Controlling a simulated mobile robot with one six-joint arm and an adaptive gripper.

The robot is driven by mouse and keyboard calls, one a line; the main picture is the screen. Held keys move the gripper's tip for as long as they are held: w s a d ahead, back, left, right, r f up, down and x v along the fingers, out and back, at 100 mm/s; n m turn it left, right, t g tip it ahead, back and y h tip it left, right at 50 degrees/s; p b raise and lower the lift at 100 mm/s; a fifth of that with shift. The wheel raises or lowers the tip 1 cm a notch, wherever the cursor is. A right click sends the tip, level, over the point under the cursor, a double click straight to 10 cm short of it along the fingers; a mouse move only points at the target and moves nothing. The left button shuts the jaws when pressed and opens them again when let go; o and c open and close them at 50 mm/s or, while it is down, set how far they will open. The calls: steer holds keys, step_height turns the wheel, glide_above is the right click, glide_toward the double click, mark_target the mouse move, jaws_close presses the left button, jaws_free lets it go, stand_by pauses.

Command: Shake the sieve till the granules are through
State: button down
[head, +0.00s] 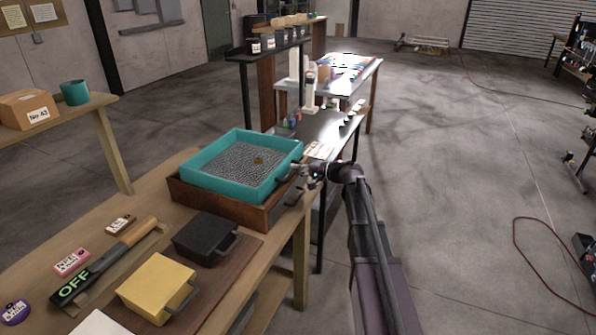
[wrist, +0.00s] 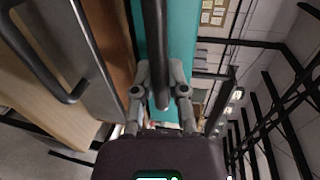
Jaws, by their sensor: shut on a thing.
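The sieve is a square teal frame (head: 212,187) with a grey speckled floor, at the middle of the head view. A small brownish lump (head: 258,160) lies on it. I cannot tell whether the grey speckle is mesh or granules. The sieve sits over a brown wooden box (head: 222,206) at the bench's far end. My gripper (head: 300,172) is at the sieve's right side, shut on its dark handle. In the wrist view the dark handle bar (wrist: 153,40) runs between my gripper's fingers (wrist: 160,92), beside the teal wall (wrist: 181,35). The box's inside is hidden.
A black lidded block (head: 203,237) and a yellow one (head: 156,288), both with handles, stand in front of the box. Another table (head: 325,125) stands behind. Open floor (head: 460,200) lies at right.

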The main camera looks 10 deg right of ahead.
mark_target(286, 166)
steer(key=x, duration=0.3)
steer(key=r+x, duration=0.1)
steer(key=x, duration=0.2)
steer(key=shift+a+r, duration=0.1)
steer(key=shift+r, duration=0.05)
steer(key=c, duration=0.6)
jaws_free()
steer(key=shift+w+a, duration=0.1)
steer(key=shift+a, duration=0.05)
steer(key=shift+c, duration=0.2)
steer(key=shift+d, duration=0.2)
